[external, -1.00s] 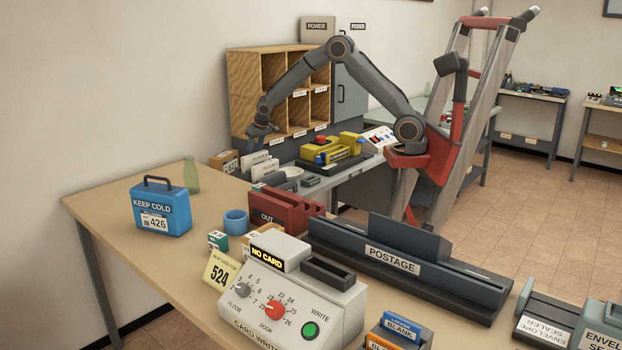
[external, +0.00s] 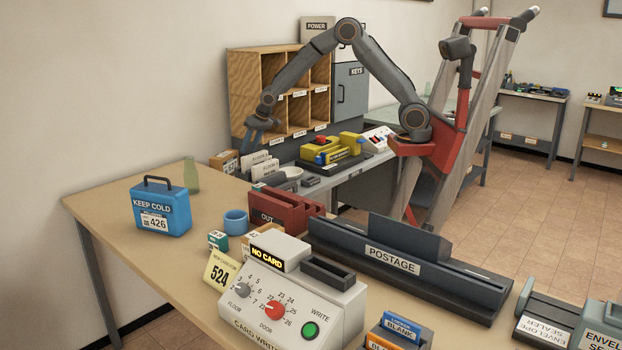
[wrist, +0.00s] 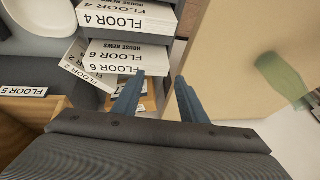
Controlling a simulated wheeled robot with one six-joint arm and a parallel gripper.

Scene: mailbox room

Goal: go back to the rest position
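My arm reaches left across the back counter toward the wooden pigeonholes (external: 245,90). My gripper (external: 250,143) hangs low in front of them, close to the upright floor-labelled papers (external: 262,168). In the wrist view my gripper (wrist: 160,80) has its two blue fingers apart with nothing between them. Papers marked FLOOR 6 (wrist: 112,58) and FLOOR 4 (wrist: 125,18) lie just beyond and left of the fingertips. Whether the fingers touch any paper cannot be told.
A yellow machine (external: 335,150) stands on the back counter, right of the papers. A grey cabinet (external: 350,95) labelled KEYS stands behind. The front table holds a blue box (external: 160,212), green bottle (external: 191,175), red OUT tray (external: 285,210) and card writer (external: 290,300).

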